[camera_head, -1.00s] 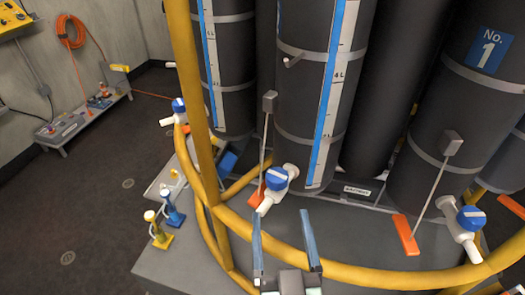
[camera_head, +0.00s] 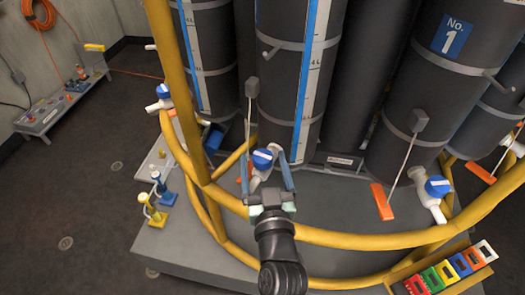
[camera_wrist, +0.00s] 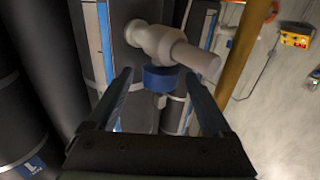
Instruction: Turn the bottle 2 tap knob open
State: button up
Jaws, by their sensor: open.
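A blue tap knob with a white mark (camera_head: 263,158) sits on a white tap low on the middle dark bottle (camera_head: 285,95). No number shows on this bottle, so I cannot read that it is bottle 2. My gripper (camera_head: 263,156) is open, with its two blue-grey fingers on either side of this knob. In the wrist view the knob (camera_wrist: 161,79) appears between the fingertips (camera_wrist: 158,75), with a gap on each side. The white tap body (camera_wrist: 165,44) lies just beyond it. I cannot tell how deep the knob sits between the fingers.
A yellow rail (camera_head: 340,238) curves around the bottles, close under my gripper, with a yellow post (camera_head: 172,80) at left. Bottle No. 1 (camera_head: 425,80) has another blue tap (camera_head: 438,187); a third tap (camera_head: 163,92) is at left. Coloured tags (camera_head: 445,272) are at lower right.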

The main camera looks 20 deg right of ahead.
jog(key=shift+x, duration=1)
grip_shut()
